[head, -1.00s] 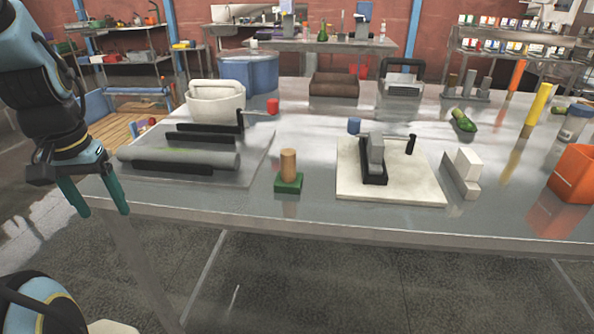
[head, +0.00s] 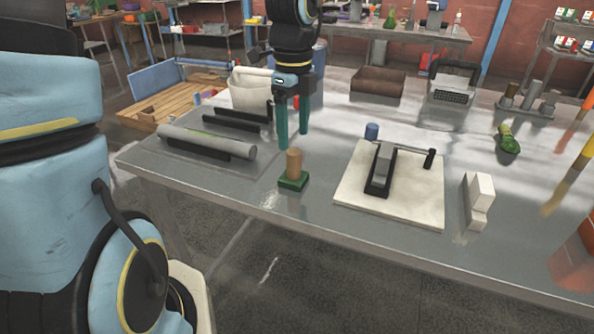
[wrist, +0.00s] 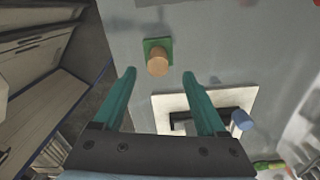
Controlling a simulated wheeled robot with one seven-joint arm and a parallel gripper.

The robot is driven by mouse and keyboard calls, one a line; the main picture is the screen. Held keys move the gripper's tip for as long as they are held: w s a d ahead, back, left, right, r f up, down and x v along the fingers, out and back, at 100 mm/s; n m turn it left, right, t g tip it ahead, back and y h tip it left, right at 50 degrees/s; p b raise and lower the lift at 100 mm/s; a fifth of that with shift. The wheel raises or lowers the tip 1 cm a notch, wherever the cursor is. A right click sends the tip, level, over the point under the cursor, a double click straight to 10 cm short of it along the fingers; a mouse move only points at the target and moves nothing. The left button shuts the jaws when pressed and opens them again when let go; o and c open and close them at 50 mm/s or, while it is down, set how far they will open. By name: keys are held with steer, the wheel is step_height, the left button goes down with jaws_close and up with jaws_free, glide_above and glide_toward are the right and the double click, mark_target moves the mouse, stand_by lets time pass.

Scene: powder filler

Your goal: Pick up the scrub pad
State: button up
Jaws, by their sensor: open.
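The scrub pad looks to be the green square block with an upright tan wooden cylinder as its handle (head: 293,170); it stands near the front edge of the table. In the wrist view the handle (wrist: 158,63) and green base (wrist: 152,44) show just beyond my fingertips, roughly between their lines. My gripper (head: 293,145) points down with teal fingers apart and nothing between them. In the head view it appears above and behind the pad, apart from it. In the wrist view my gripper (wrist: 159,75) is also open and empty.
A cream board (head: 414,205) with a black and grey fixture lies right of the pad. A grey roller (head: 205,142) lies at left. White blocks (head: 480,193) stand farther right. The table (head: 335,240) is bare along its front edge.

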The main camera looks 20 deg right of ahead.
mark_target(294, 152)
steer(key=shift+s+a+f+p, duration=0.1)
steer(key=shift+f+p, duration=0.1)
steer(key=shift+f, duration=1.5)
steer(key=shift+s+f+p, duration=0.1)
steer(key=shift+f+p, duration=0.1)
steer(key=shift+f, duration=1.5)
jaws_close()
